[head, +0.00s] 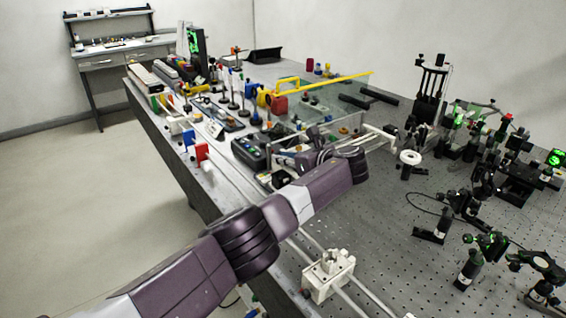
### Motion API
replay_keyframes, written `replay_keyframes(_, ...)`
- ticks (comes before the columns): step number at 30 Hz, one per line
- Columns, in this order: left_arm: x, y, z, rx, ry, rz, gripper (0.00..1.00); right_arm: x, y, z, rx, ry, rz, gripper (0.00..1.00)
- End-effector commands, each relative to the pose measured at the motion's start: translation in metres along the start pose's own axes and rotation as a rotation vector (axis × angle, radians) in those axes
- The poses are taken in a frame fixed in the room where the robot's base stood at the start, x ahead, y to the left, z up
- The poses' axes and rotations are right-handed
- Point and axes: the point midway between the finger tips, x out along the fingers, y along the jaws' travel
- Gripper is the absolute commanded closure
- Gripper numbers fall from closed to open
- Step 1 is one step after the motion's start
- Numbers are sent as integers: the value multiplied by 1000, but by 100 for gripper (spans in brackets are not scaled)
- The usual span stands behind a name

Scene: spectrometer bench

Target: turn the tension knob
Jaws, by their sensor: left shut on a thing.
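My left arm comes in from the lower left, and its wrist bends back to the left over the bench. My left gripper (287,160) is at the right side of a dark boxy device (250,151), about mid-bench. Its fingers are small in the picture and partly merge with the clutter. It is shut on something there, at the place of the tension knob. The knob itself cannot be made out clearly, as the gripper and wrist cover that spot. My right gripper is out of the picture.
The perforated bench (385,235) carries optical mounts (470,205) at right. A white block (328,275) sits on rails in front of my arm. A white round part (410,157) stands right of the wrist. A yellow bar (325,83) and a clear panel lie behind.

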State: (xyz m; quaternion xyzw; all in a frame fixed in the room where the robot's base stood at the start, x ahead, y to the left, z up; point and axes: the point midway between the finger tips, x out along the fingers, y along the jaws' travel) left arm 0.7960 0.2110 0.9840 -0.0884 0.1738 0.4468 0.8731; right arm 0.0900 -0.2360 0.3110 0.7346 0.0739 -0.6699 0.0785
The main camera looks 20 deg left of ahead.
Motion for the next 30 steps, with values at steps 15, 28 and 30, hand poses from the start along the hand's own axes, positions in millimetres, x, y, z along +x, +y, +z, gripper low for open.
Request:
replay_keyframes(15,0,0,0,-6,0,13,100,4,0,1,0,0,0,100)
replay_keyframes(28,0,0,0,-6,0,13,78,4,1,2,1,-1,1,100)
replay_keyframes(30,0,0,0,-6,0,12,78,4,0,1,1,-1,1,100)
